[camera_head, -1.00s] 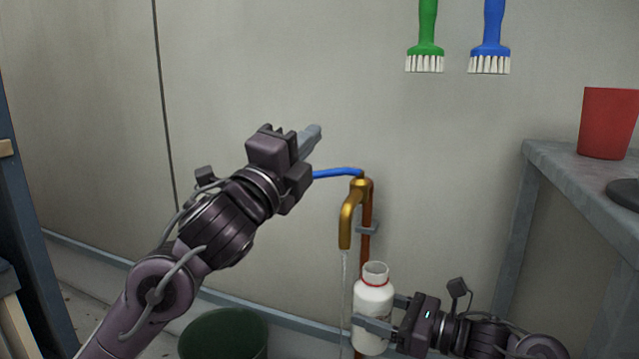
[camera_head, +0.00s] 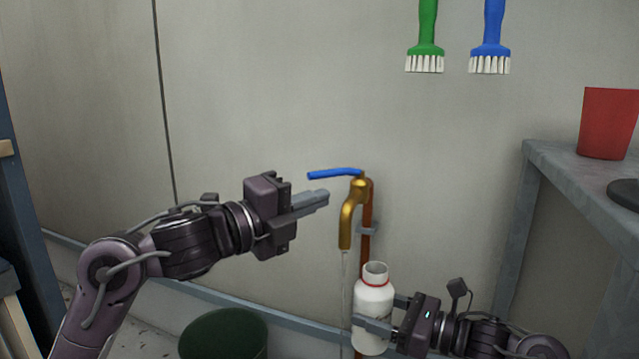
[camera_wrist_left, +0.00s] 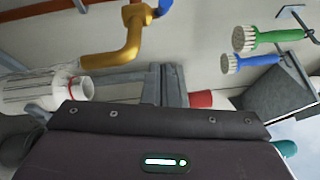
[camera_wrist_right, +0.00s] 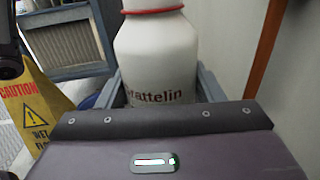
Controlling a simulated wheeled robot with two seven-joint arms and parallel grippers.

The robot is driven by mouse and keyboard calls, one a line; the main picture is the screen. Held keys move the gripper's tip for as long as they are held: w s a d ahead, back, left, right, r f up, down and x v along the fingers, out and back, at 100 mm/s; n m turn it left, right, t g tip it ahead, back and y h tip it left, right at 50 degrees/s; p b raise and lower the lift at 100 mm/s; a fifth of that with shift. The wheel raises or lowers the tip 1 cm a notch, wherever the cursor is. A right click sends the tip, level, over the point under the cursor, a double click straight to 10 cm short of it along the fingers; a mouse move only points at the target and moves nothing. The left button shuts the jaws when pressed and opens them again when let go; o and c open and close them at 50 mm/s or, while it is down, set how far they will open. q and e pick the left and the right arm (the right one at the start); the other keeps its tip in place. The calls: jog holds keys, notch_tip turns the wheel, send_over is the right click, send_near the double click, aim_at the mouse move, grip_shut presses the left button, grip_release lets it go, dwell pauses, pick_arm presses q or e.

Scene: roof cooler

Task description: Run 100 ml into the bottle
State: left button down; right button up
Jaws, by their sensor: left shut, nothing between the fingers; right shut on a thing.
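A white bottle (camera_head: 374,300) with a red ring at its open neck stands upright in my right gripper (camera_head: 375,326), which is shut on it; it also shows in the right wrist view (camera_wrist_right: 158,55). A brass tap (camera_head: 349,215) with a blue lever (camera_head: 335,173) is on a copper pipe. A thin stream of water (camera_head: 344,285) falls from its spout, passing just left of the bottle's mouth in the head view. My left gripper (camera_head: 318,198) is shut and empty, a little below the lever and left of the tap, apart from both.
A dark green bucket (camera_head: 224,335) stands on the floor at lower left. A grey shelf (camera_head: 565,160) on the right holds a red cup (camera_head: 607,123). A green brush (camera_head: 425,50) and a blue brush (camera_head: 490,50) hang on the wall.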

pick_arm(q)
jog(key=w+r, duration=0.1)
jog(key=w, duration=0.5)
jog(key=shift+d, duration=0.35)
